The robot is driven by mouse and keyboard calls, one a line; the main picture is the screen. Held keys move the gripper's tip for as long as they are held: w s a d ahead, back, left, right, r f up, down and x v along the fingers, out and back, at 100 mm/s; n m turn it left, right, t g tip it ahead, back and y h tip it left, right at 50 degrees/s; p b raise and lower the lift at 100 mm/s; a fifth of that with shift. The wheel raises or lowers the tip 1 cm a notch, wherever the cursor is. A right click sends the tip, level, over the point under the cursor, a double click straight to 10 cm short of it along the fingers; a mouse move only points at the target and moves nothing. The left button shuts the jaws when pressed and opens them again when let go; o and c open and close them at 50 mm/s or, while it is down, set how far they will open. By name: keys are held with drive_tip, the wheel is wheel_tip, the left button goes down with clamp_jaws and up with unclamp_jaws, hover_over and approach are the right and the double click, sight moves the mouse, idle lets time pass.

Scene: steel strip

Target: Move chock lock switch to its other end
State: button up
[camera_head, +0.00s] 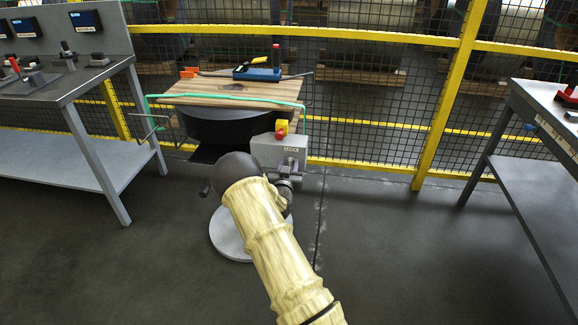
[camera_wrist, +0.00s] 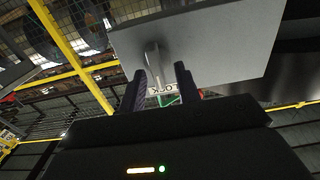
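The chock lock switch is on a grey box (camera_head: 272,151) with a partly readable label, mounted at the front of the dark drum stand. In the wrist view the box's grey face (camera_wrist: 215,40) fills the upper middle. A grey lever (camera_wrist: 153,58) sticks out from it and reaches between the two dark fingers of my gripper (camera_wrist: 160,85). The fingers stand apart, with a gap showing at the lever's right; whether the left finger touches it I cannot tell. In the head view my arm hides most of the gripper, below the box.
A red and yellow button (camera_head: 281,129) sits atop the box. A wooden board (camera_head: 235,90) with a blue device (camera_head: 257,73) lies behind. A grey workbench (camera_head: 85,75) stands left, another table (camera_head: 545,115) right. A yellow-railed mesh fence (camera_head: 447,95) closes the back.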

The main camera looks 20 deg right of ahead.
drive_tip(key=shift+s+d, duration=0.1)
clamp_jaws()
drive_tip(key=shift+f+m+b, duration=0.15)
drive_tip(key=shift+m+b, duration=0.15)
drive_tip(key=shift+f+m+b, duration=0.1)
drive_tip(key=shift+m+b, duration=0.3)
drive_tip(key=shift+m, duration=0.1)
drive_tip(key=m+b, duration=0.1)
drive_tip(key=m, duration=0.1)
drive_tip(key=m+b, duration=0.3)
drive_tip(key=b, duration=0.1)
drive_tip(key=shift+s+d+f+m, duration=0.2)
drive_tip(key=shift+f+m, duration=0.05)
drive_tip(key=shift+m, duration=0.15)
drive_tip(key=shift+s+d+f+m+b, duration=0.1)
drive_tip(key=shift+m+b, duration=1.55)
drive_tip(key=shift+b, duration=0.05)
drive_tip(key=shift+s+d+f+m+b, duration=0.1)
drive_tip(key=shift+m+b, duration=1.55)
drive_tip(key=shift+b, duration=0.05)
